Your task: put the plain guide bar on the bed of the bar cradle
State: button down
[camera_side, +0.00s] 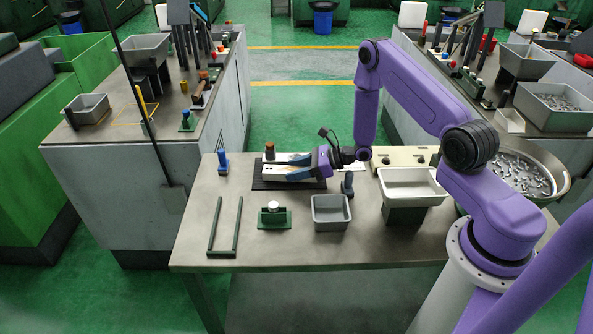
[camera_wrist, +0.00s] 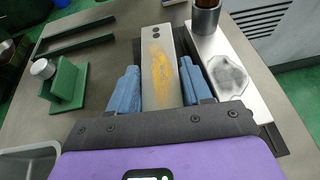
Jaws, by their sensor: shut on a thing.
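My gripper (camera_side: 290,169) is shut on a pale metal bar with two dark dots near one end and a yellow-brown stain along its face. In the wrist view the blue fingers (camera_wrist: 159,68) stand along both long sides of this bar (camera_wrist: 160,45). It lies at or just above a black mat (camera_side: 315,185); I cannot tell if it touches. A second pale bar (camera_wrist: 225,72) with a grey blotch lies beside it, under a brown-topped cylinder (camera_side: 270,150). A dark frame of two parallel rails (camera_side: 238,222), possibly the bar cradle, is at the table's front left and looks empty.
A green block with a white knob (camera_side: 274,216) and a grey bin (camera_side: 331,212) stand in front of the mat. A blue upright piece (camera_side: 223,164) is left of it. A white tray (camera_side: 410,184) stands at right. The table between mat and rails is clear.

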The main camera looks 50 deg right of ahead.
jog(key=shift+f, duration=0.2)
jog(key=shift+f, duration=0.15)
jog(key=shift+c, duration=2.4)
grip_release()
jog(key=shift+f, duration=0.1)
jog(key=v, duration=0.3)
notch_tip(320, 180, up, 6)
jog(key=shift+f, duration=0.2)
jog(key=shift+r, duration=0.7)
